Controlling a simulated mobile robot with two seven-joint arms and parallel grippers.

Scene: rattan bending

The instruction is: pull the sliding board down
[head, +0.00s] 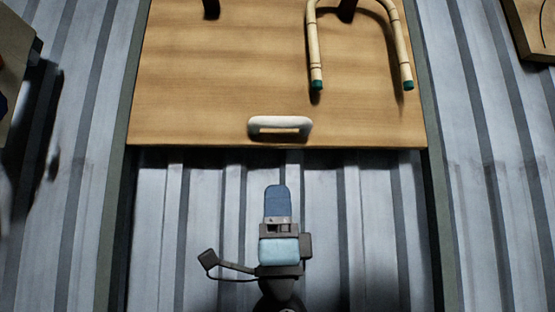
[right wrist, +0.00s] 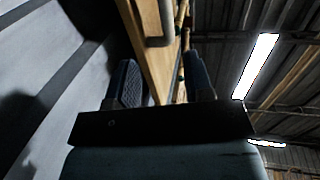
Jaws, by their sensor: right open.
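The sliding board (head: 220,85) is a flat light-wood panel between two dark vertical rails. A white handle (head: 280,123) is fixed near its bottom edge, in the middle. My right gripper (head: 277,192) is just below the board's bottom edge, apart from the handle and roughly in line with it. In the right wrist view my right gripper (right wrist: 163,80) is open and empty, and the handle (right wrist: 155,40) shows beyond and above its fingers, with the board (right wrist: 150,12) edge-on. My left gripper is out of view.
A bent rattan piece (head: 314,50) with green ends hangs on a dark peg (head: 346,10) on the board. Another dark peg (head: 211,8) is at upper left. Corrugated metal wall (head: 60,230) lies behind. A wooden panel (head: 530,25) is at upper right. The space below the board looks clear.

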